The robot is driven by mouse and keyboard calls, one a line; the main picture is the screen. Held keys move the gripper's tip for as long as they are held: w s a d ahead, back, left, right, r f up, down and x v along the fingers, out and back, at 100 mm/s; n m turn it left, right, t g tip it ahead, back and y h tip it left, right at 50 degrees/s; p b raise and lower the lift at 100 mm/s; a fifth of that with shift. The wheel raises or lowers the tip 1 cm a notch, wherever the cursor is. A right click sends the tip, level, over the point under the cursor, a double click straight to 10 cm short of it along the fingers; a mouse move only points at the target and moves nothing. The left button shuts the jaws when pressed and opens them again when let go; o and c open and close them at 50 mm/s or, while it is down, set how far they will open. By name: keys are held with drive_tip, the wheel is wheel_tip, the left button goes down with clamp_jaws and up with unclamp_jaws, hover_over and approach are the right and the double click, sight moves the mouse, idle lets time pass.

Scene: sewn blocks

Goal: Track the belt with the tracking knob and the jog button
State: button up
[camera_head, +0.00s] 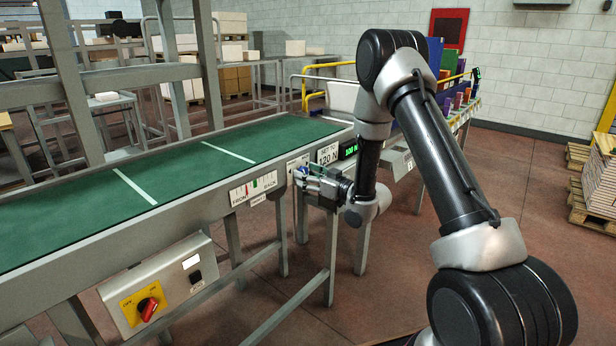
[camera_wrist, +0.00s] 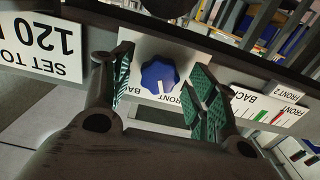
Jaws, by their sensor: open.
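The blue lobed tracking knob (camera_wrist: 160,76) with a white pointer mark sits on a white plate marked FRONT and BACK in the wrist view. My gripper (camera_head: 303,177) is at the conveyor's side rail in the head view. Its green-padded fingers stand open on either side of the knob, with visible gaps. The green belt (camera_head: 75,216) has white cross lines. A tracking scale (camera_head: 253,188) with red and green marks is on the rail, and also shows in the wrist view (camera_wrist: 262,108). A black button (camera_head: 196,277), probably the jog button, is on the lower control box (camera_head: 170,275).
A red rotary switch (camera_head: 148,305) on a yellow plate is on the same box. A SET TO 120 N sign (camera_head: 328,153) and a green-lit display (camera_head: 348,149) are beside my wrist. Grey frame posts rise behind the belt. The floor in front is open.

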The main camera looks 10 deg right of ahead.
drive_tip(key=c, duration=1)
drive_tip(key=shift+c, duration=0.2)
drive_tip(key=shift+m, duration=0.3)
drive_tip(key=shift+m, duration=4.7)
drive_tip(key=o, duration=1)
drive_tip(key=shift+o, duration=0.2)
drive_tip(key=shift+s, duration=0.15)
